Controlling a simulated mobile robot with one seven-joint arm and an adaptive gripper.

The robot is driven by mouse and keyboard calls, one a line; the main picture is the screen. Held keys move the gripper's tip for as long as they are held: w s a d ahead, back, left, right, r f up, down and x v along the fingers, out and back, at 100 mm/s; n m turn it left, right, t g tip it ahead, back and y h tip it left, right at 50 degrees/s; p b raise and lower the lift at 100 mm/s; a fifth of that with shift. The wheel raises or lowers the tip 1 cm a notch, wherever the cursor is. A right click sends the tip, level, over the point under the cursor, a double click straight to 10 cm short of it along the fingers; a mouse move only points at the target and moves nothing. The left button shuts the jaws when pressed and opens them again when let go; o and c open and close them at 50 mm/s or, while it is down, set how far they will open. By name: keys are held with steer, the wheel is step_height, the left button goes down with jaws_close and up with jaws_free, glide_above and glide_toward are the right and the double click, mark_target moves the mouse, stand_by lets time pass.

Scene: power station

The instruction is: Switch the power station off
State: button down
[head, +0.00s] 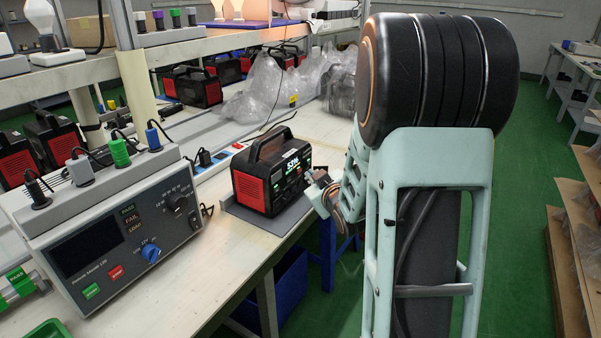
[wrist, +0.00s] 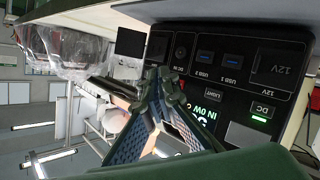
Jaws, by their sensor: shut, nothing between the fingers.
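The power station (head: 268,180) is a red and black box with a carry handle. It stands on a grey mat on the bench in the head view, with its display lit. In the wrist view its dark front panel (wrist: 222,74) appears turned on its side, with 12V and USB ports and a LIGHT button (wrist: 220,93). The DC button (wrist: 262,111) has a green lit bar beside it. The display is lit and partly hidden by my fingers. My gripper (head: 320,181) is shut and empty in front of the panel; its fingertips (wrist: 162,82) show in the wrist view. Contact cannot be told.
A grey test unit (head: 115,235) with a blue knob and coloured plugs stands to the left. Clear plastic wrapping (head: 275,85) and other red and black units (head: 192,86) lie behind. The green floor to the right is open, with brown shelving (head: 575,230) at the edge.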

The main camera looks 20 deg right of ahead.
steer(key=shift+w+a, duration=0.3)
steer(key=shift+w, duration=0.05)
steer(key=shift+w+a+b, duration=0.2)
steer(key=shift+w+b, duration=0.1)
steer(key=shift+b, duration=0.25)
stand_by(0.4)
steer(key=shift+s+d, duration=0.5)
steer(key=shift+s, duration=0.2)
steer(key=shift+s+d, duration=0.95)
steer(key=shift+s, duration=0.25)
steer(key=shift+s+d, duration=0.9)
steer(key=shift+s, duration=0.25)
